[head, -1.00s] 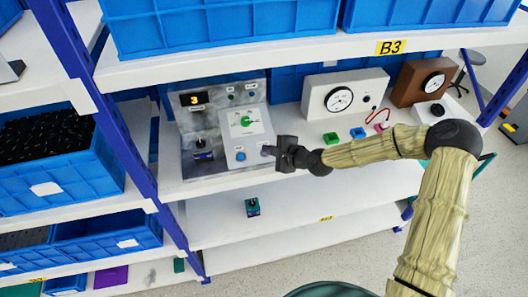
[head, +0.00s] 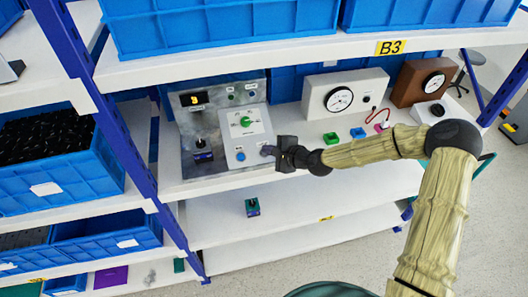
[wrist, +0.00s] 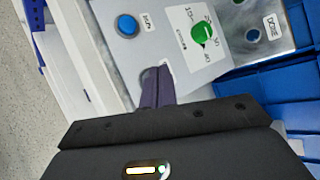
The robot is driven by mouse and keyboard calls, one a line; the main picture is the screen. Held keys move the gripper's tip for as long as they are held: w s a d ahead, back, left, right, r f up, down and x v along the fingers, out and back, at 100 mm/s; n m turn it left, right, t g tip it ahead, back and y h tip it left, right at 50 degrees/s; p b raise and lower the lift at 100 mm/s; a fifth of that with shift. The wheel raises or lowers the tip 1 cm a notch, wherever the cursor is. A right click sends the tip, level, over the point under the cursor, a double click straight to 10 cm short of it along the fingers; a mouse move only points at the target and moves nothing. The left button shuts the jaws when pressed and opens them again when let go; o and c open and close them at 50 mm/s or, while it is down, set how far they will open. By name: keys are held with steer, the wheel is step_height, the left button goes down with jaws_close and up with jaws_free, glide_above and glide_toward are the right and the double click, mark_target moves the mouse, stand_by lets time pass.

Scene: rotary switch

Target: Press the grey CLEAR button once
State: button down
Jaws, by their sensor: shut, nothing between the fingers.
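The control panel (head: 246,139) is a light sloped box with a green dial (head: 245,121) and a blue button (head: 240,156) near its lower edge. My gripper (head: 268,151) is at the panel's lower right, to the right of the blue button. In the wrist view my gripper (wrist: 158,84) is shut and empty, its dark fingertips over the panel face beside the blue button (wrist: 126,25). A grey rounded edge (wrist: 145,74) shows beside the fingertips, probably the CLEAR button, mostly hidden by them. I cannot tell whether they touch it.
A grey metal back plate (head: 222,90) carries a display (head: 194,99) reading 3. A dark switch block (head: 203,154) stands left of the panel. A white meter box (head: 343,92) and small coloured blocks lie to the right. The upper shelf (head: 240,57) overhangs the panel.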

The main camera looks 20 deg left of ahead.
stand_by(0.3)
steer(key=shift+w+a+f+b, duration=0.1)
steer(key=shift+w+f+b, duration=0.1)
steer(key=shift+f+b, duration=0.2)
steer(key=shift+w+f+b, duration=0.15)
steer(key=shift+f+b, duration=0.2)
steer(key=shift+f, duration=0.05)
stand_by(0.7)
stand_by(0.4)
steer(key=shift+s+r+p, duration=0.3)
steer(key=shift+r+p, duration=0.25)
steer(key=shift+r, duration=0.25)
steer(key=shift+r, duration=0.1)
steer(key=r+p, duration=0.1)
steer(key=s+r+p, duration=0.1)
steer(key=r, duration=0.1)
steer(key=d+r+p, duration=0.1)
steer(key=shift+s+d+r, duration=0.1)
steer(key=shift+s+r, duration=0.15)
steer(key=shift+s, duration=0.05)
stand_by(0.6)
